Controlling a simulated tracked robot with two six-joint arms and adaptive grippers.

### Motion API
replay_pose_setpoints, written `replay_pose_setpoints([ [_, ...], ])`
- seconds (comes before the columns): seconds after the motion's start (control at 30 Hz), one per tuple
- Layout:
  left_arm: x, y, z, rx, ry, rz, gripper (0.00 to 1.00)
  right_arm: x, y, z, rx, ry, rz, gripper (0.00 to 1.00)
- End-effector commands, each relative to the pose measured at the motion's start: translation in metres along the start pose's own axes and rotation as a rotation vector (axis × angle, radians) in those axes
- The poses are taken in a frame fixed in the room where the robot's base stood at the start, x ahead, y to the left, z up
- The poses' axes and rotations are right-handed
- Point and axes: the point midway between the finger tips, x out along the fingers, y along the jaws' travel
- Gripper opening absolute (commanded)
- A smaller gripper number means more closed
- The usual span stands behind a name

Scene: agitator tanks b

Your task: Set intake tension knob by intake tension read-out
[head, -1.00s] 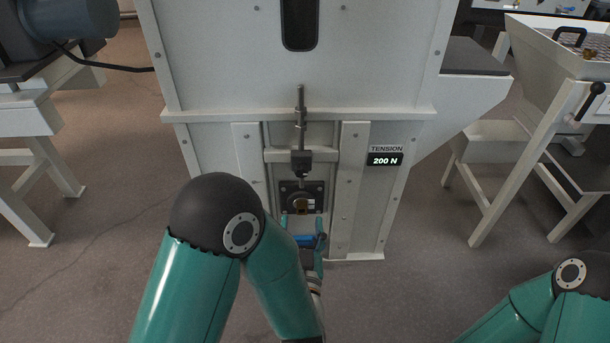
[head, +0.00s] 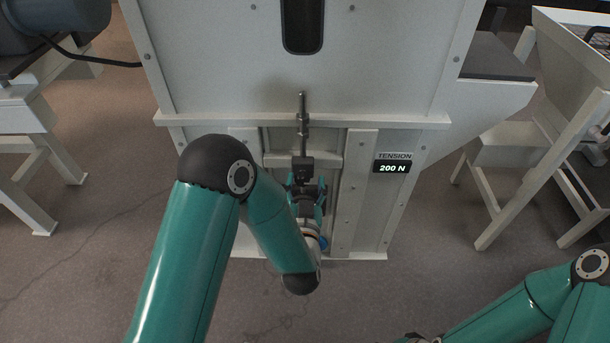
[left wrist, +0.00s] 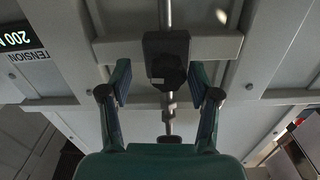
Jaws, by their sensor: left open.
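The dark tension knob and its block (head: 302,167) sit on an upright metal rod at the front of the pale machine. In the left wrist view, a black faceted knob (left wrist: 168,75) shows in front of the block, between the fingers. My left gripper (head: 305,186) is open just below and in front of the block, with one finger on each side. In the left wrist view the open fingers (left wrist: 160,75) stand apart from the knob. The tension read-out (head: 392,168) shows 200 N; part of it shows in the left wrist view (left wrist: 18,38).
A flat bar (head: 334,161) crosses the rod, between upright rails (head: 352,205). A ledge (head: 400,121) juts out above. A pale stand (head: 505,195) is at the right and another (head: 30,120) at the left.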

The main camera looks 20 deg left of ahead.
Motion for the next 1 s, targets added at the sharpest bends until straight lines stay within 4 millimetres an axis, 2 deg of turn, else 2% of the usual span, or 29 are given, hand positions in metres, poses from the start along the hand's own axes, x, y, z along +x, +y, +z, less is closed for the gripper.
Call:
replay_pose_setpoints([
  [0.3, 0.0, -0.013, 0.002, 0.0, -0.004, -0.024, 0.6, 0.0, 0.0, 0.0, 0.0, 0.0, 0.0, 0.57],
  [0.6, 0.0, -0.015, 0.002, 0.0, -0.004, -0.028, 0.1, 0.0, 0.0, 0.0, 0.0, 0.0, 0.0, 0.57],
  [0.67, 0.0, -0.015, 0.002, 0.0, -0.004, -0.028, 0.02, 0.0, 0.0, 0.0, 0.0, 0.0, 0.0, 0.57],
  [0.8, 0.0, -0.015, 0.003, 0.03, -0.003, -0.028, 0.02, 0.003, 0.001, 0.0, 0.0, 0.0, 0.0, 0.57],
  [1.0, 0.001, -0.015, 0.003, 0.18, -0.004, -0.029, 0.02, 0.011, 0.004, 0.0, 0.0, 0.0, 0.0, 0.57],
])
